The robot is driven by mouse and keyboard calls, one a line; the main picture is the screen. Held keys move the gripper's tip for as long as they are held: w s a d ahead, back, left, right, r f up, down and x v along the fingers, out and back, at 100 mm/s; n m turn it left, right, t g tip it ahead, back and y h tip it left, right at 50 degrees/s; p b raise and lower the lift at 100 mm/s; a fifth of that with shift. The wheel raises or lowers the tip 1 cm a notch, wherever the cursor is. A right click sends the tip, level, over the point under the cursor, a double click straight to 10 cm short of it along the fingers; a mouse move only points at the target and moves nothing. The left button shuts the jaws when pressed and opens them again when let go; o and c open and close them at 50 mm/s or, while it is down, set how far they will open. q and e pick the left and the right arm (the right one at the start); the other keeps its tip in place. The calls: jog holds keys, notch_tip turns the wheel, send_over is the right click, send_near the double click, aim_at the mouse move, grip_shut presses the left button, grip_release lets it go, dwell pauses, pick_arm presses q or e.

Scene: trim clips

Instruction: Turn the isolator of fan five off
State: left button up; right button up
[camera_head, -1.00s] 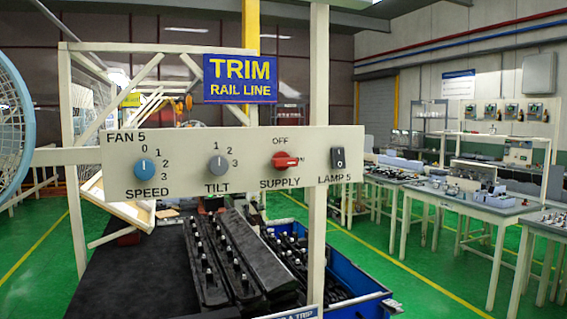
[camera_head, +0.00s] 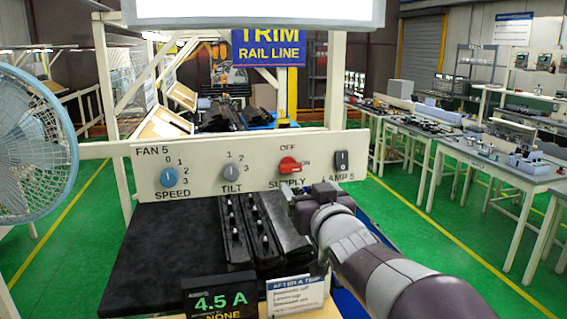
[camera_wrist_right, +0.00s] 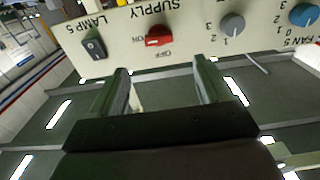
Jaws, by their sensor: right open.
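The fan 5 panel (camera_head: 255,183) is a cream board with a red SUPPLY knob (camera_head: 290,165), marked OFF above and ON to its right. The knob's bar lies roughly sideways, towards ON. My right gripper (camera_head: 297,197) is just below and in front of the knob, over the SUPPLY label, apart from the knob. In the right wrist view the panel appears upside down, with the red knob (camera_wrist_right: 158,36) beyond the open, empty jaws (camera_wrist_right: 162,80). The fan (camera_head: 35,140) stands at the left. My left gripper is out of view.
On the panel, a blue SPEED knob (camera_head: 168,177), a grey TILT knob (camera_head: 231,172) and a black LAMP 5 switch (camera_head: 341,161) flank the red knob. Below are a dark bench (camera_head: 170,250), black trim strips (camera_head: 236,230) and a 4.5 A sign (camera_head: 219,298).

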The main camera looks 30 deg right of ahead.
aim_at(292, 170)
jog(key=p+x, duration=0.1)
jog(key=x, duration=0.2)
jog(key=p+x, duration=0.2)
jog(key=x, duration=0.2)
jog(key=p+x, duration=0.2)
jog(key=x, duration=0.1)
jog(key=shift+w+d, duration=0.2)
jog(key=shift+d, duration=0.15)
jog(key=shift+w+a+f, duration=0.1)
jog(key=shift+w+f, duration=0.05)
jog(key=shift+w, duration=0.4)
jog(key=shift+s, duration=0.2)
jog(key=c, duration=1.1)
jog(key=shift+o, duration=0.3)
